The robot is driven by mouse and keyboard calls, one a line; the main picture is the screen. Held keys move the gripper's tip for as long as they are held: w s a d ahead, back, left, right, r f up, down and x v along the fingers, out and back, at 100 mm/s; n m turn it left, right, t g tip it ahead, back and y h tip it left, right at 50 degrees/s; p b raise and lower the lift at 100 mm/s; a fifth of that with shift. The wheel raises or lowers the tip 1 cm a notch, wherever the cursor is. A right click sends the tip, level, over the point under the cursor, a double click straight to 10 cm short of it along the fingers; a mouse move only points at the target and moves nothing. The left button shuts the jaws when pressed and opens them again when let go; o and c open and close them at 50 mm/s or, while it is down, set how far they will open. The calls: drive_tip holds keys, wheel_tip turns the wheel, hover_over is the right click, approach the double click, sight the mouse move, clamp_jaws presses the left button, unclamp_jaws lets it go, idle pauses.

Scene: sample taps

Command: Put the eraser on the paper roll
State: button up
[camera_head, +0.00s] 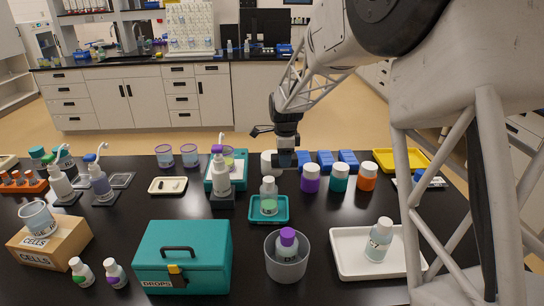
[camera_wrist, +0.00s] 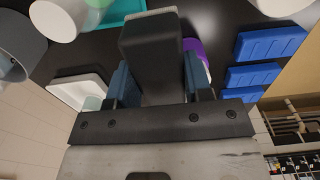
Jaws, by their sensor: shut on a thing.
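My gripper (camera_head: 287,143) is above the middle of the black table. In the wrist view its two fingers (camera_wrist: 158,82) are shut on a dark block, the eraser (camera_wrist: 150,42). In the head view the eraser (camera_head: 286,160) hangs below the fingers. A short white cylinder, which looks like the paper roll (camera_head: 268,163), stands just left of the eraser, partly overlapped. A pale edge shows past the eraser's far end in the wrist view. I cannot tell whether the eraser touches the roll.
Purple (camera_head: 310,178), teal (camera_head: 340,177) and orange (camera_head: 368,176) jars stand to the right, with blue racks (camera_head: 325,160) behind. A teal tray (camera_head: 282,219) with a bottle is in front. A white dispenser bottle (camera_head: 221,175) stands to the left.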

drive_tip(key=shift+a, duration=0.6)
drive_tip(key=shift+w, duration=0.1)
drive_tip(key=shift+w+a+f, duration=0.25)
drive_tip(key=shift+w+a, duration=0.15)
drive_tip(key=shift+w, duration=2.2)
drive_tip(key=shift+w+a+f, duration=0.2)
drive_tip(key=shift+w+a, duration=0.15)
drive_tip(key=shift+w, duration=2.3)
drive_tip(key=shift+w+a+f, duration=0.25)
drive_tip(key=shift+w+a, duration=0.15)
drive_tip(key=shift+w, duration=2.2)
drive_tip(key=shift+f, duration=1.7)
drive_tip(key=shift+f, duration=0.15)
